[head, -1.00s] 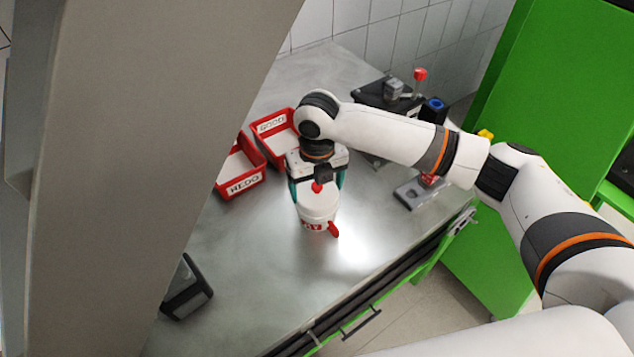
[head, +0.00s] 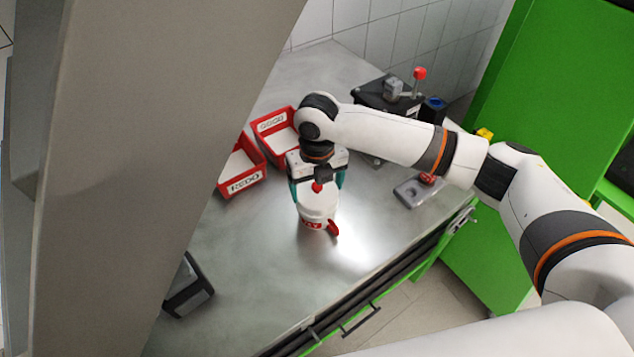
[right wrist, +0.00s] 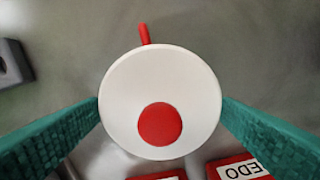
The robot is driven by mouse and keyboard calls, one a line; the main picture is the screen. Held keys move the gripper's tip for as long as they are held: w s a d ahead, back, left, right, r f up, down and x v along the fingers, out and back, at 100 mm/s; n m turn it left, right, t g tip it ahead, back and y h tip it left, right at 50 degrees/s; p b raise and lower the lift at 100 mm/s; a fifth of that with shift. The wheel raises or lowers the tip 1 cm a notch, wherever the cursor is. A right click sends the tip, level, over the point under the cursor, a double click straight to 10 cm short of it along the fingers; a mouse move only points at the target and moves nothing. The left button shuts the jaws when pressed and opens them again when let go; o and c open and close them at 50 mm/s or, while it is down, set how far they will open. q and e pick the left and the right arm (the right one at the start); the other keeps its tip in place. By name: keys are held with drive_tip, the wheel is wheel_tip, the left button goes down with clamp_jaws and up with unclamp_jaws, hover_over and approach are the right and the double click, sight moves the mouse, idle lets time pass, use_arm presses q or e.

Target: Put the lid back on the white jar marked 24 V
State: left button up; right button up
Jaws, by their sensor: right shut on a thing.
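The white lid (head: 318,205) with a red knob (head: 317,187) is over the white jar (head: 321,226), which has a red handle (head: 334,229) and a red label only partly showing. My right gripper (head: 317,188) points down and is shut on the lid. In the right wrist view the round lid (right wrist: 160,85) sits between the teal fingers of my right gripper (right wrist: 160,103), and the handle (right wrist: 144,34) sticks out beyond its rim. The lid hides the jar's mouth; I cannot tell whether a gap is left between them. My left gripper is not in view.
Two red bins (head: 241,184) with white labels stand behind the jar to the left. A black device with a red-knobbed lever (head: 420,73) and a grey block (head: 411,194) are to the right. A dark box (head: 188,290) is at front left. The bench in front is clear.

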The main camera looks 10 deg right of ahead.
drive_tip(key=shift+p, duration=0.4)
idle(0.3)
drive_tip(key=o, duration=0.6)
drive_tip(key=shift+o, duration=0.2)
drive_tip(key=shift+r+p, duration=3.55)
drive_tip(key=shift+p, duration=0.05)
clamp_jaws()
